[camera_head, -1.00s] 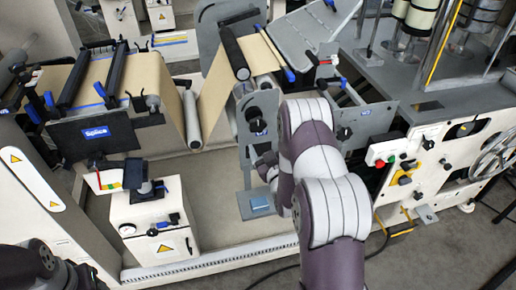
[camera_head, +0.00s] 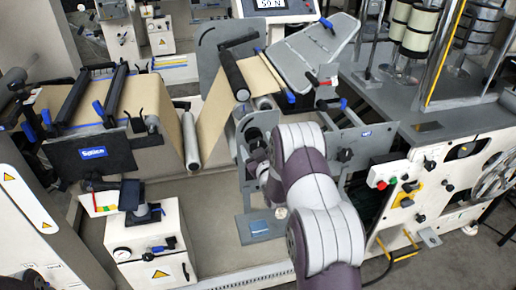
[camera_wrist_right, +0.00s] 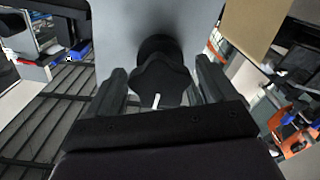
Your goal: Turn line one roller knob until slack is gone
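A black roller knob (camera_wrist_right: 158,80) with a white pointer mark sits on a grey plate in the right wrist view. My right gripper (camera_wrist_right: 160,88) is open, with one finger on each side of the knob and a gap showing on both sides. In the head view the gripper (camera_head: 256,163) is at the grey roller stand (camera_head: 242,130), just below a dark knob (camera_head: 253,138), partly hidden by my right arm. The brown kraft web (camera_head: 212,115) runs up beside the stand to the rollers. My left gripper is out of view.
A display (camera_head: 271,4) shows at the top edge; its reading is hard to make out. A white box (camera_head: 150,240) with a gauge stands at lower left. The splice unit (camera_head: 93,155) is behind it. A control panel (camera_head: 420,180) with buttons is at right.

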